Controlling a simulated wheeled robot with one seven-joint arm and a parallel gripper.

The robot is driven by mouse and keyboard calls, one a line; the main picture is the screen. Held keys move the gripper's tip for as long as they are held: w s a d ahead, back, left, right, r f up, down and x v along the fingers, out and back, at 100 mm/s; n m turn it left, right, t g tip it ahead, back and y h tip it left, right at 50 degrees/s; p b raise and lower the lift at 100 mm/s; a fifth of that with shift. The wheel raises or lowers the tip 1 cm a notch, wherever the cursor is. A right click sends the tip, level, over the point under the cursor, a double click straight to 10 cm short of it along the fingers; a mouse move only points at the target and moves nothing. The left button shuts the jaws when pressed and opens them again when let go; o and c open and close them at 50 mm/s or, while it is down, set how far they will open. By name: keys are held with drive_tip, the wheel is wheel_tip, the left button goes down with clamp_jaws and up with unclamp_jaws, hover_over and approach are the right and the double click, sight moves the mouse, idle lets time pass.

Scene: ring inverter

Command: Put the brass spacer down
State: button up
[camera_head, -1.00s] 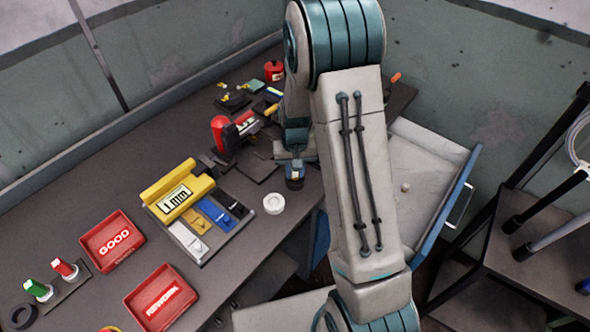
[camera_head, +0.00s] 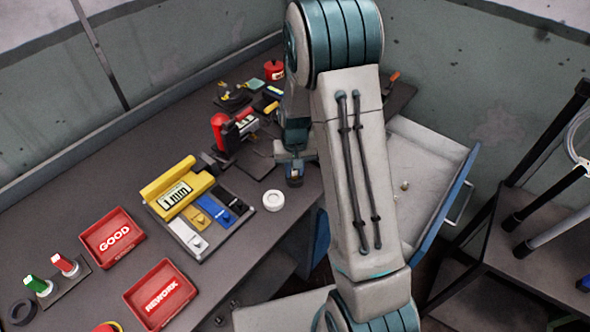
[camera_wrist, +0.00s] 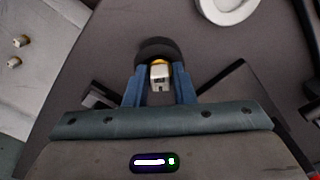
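The brass spacer (camera_wrist: 160,76) shows in the wrist view as a small pale block with a yellowish top edge. It sits between the two blue fingers of my gripper (camera_wrist: 160,84), which appear shut on it from both sides. A round black part (camera_wrist: 158,48) lies just beyond the fingertips; I cannot tell whether the spacer touches it. In the head view my gripper (camera_head: 294,178) is low over the right part of the bench, near its edge, and the spacer is hardly visible there.
A white ring (camera_head: 273,201) lies left of my gripper. The gauge block tray (camera_head: 207,256), a red GOOD bin (camera_head: 113,257) and a red REWORK bin (camera_head: 159,312) stand further left. An open drawer (camera_head: 425,215) with small brass pieces (camera_wrist: 20,41) is at right. A red-handled press (camera_head: 219,130) stands behind.

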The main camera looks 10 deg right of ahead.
drive_tip(key=shift+o, duration=0.2)
drive_tip(key=shift+s+f+g+p, duration=0.1)
drive_tip(key=shift+s+g+p, duration=0.2)
drive_tip(key=shift+p, duration=0.55)
drive_tip(key=r, duration=0.3)
drive_tip(key=r+b, duration=0.1)
drive_tip(key=r, duration=0.6)
drive_tip(key=shift+w+r+b, duration=0.3)
drive_tip(key=shift+r+b, duration=0.05)
drive_tip(key=shift+r, duration=0.05)
drive_tip(key=s+r+t, duration=0.1)
drive_tip(key=s+r, duration=0.3)
drive_tip(key=s, duration=0.3)
drive_tip(key=s+r+t, duration=0.1)
drive_tip(key=s+r, duration=0.3)
drive_tip(key=s, duration=0.3)
drive_tip(key=s+r+n+t, duration=0.1)
drive_tip(key=s+r, duration=0.3)
drive_tip(key=s, duration=0.3)
drive_tip(key=shift+s+r+t, duration=0.15)
drive_tip(key=shift+t, duration=0.25)
drive_tip(key=shift+c, duration=0.7)
